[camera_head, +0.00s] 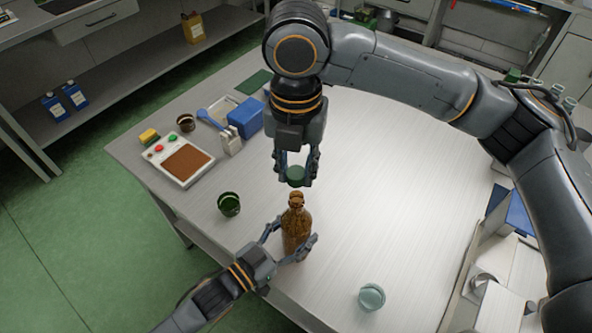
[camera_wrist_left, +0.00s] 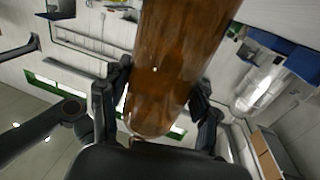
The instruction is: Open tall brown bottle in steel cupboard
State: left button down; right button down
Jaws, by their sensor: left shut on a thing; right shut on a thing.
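A tall brown bottle (camera_head: 296,228) is upright over the light table, its neck open at the top. My left gripper (camera_head: 291,247) is shut on the bottle's body. In the left wrist view the bottle (camera_wrist_left: 180,65) fills the space between the fingers of my left gripper (camera_wrist_left: 160,105). My right gripper (camera_head: 296,176) is shut on a green cap (camera_head: 296,174), just above the bottle's mouth and apart from it. Whether the bottle's base touches the table is hard to tell. No steel cupboard is clearly identifiable.
On the light table (camera_head: 400,180) stand a dark green cup (camera_head: 229,204), a pale green jar (camera_head: 371,296), a white device with a brown panel (camera_head: 186,163) and a blue box (camera_head: 246,118). The table's middle right is clear.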

pick_arm(q)
jog(key=shift+c, duration=1.3)
grip_release()
